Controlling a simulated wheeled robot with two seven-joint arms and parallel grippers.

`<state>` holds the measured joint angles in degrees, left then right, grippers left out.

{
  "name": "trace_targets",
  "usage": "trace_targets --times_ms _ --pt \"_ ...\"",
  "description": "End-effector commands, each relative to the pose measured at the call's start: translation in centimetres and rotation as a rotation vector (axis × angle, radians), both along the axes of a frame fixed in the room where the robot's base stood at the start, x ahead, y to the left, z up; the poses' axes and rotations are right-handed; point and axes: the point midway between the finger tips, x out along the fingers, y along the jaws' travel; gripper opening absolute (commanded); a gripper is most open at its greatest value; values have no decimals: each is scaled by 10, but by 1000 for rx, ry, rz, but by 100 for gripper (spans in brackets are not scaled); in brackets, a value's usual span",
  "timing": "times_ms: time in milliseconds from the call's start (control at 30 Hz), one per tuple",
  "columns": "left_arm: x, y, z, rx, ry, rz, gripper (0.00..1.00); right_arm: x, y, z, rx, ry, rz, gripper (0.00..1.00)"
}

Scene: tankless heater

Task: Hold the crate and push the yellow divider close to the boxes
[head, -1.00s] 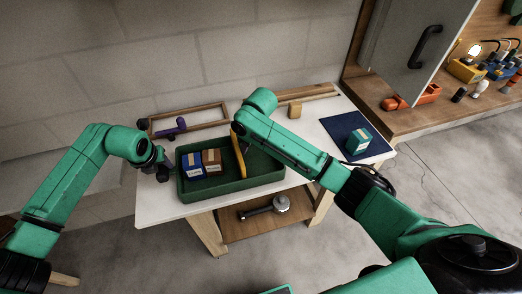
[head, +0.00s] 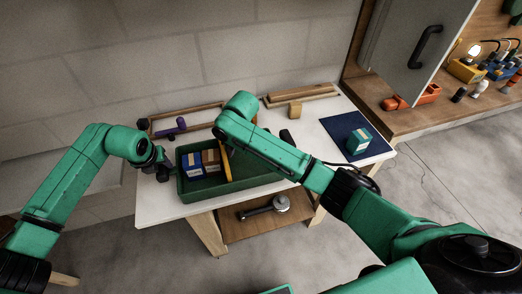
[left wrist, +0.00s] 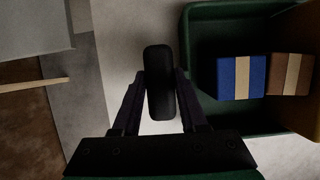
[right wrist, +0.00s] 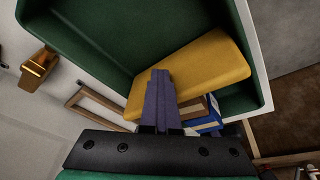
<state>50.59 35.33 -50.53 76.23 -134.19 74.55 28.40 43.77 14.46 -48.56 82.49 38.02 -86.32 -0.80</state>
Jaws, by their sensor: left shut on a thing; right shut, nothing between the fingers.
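The green crate (head: 245,183) sits on the white table. Inside, at its left, are a blue box (head: 192,164) and a brown box (head: 211,161), side by side. The yellow divider (head: 227,166) stands just right of the brown box; I cannot tell whether they touch. It also shows in the right wrist view (right wrist: 200,70). My left gripper (left wrist: 160,85) is shut on the crate's black handle (left wrist: 160,60) at the left wall. My right gripper (right wrist: 160,80) is shut and empty, its fingertips against the divider. In the head view my right arm hides that gripper and part of the crate.
A wooden frame (head: 205,112) and a purple object (head: 172,132) lie behind the crate. A wooden block (head: 295,110) stands at the back. A teal box (head: 359,141) sits on a blue mat (head: 345,125) to the right. The crate's right part is empty.

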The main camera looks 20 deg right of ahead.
Motion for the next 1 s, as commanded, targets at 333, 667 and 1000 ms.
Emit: trace_targets --times_ms 333,667,1000 --pt "-1 -3 -1 -4 2 -4 0 0 19 0 6 0 4 0" --pt "-1 -2 -1 -4 3 -4 0 0 22 0 5 0 2 0" --pt "-1 -2 -1 -2 3 -2 0 1 12 9 3 -2 1 0"
